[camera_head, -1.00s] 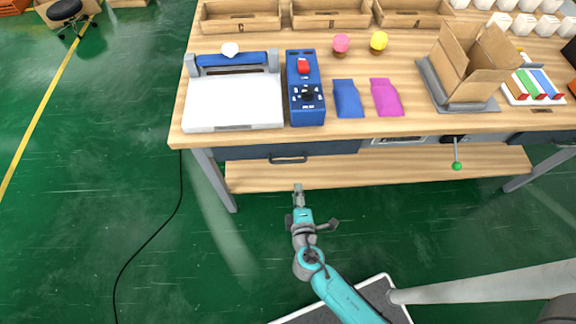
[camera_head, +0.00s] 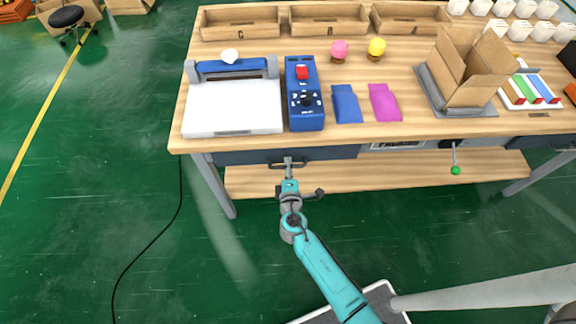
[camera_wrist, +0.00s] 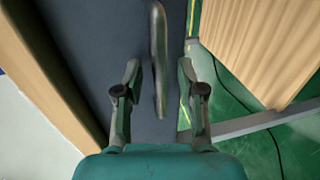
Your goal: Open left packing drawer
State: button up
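The left packing drawer (camera_head: 240,157) is a dark blue-grey front under the left part of the wooden table, and it looks shut. Its dark bar handle (camera_head: 299,163) sits near the middle of the front. My gripper (camera_head: 289,163) is at the handle in the head view. In the wrist view, the handle (camera_wrist: 159,60) stands upright in the picture against the drawer face (camera_wrist: 100,40). The fingers of my gripper (camera_wrist: 158,80) are apart on either side of the handle, with gaps visible on both sides.
The wooden tabletop (camera_head: 240,145) overhangs the drawer. A lower wooden shelf (camera_head: 400,177) runs beneath it, and a table leg (camera_head: 216,188) stands at left. A lever with a green knob (camera_head: 456,170) hangs at right. The green floor in front is open.

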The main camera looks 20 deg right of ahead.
jog(key=shift+w+d, duration=0.1)
jog(key=shift+w, duration=0.25)
grip_shut()
jog(key=shift+s, duration=0.1)
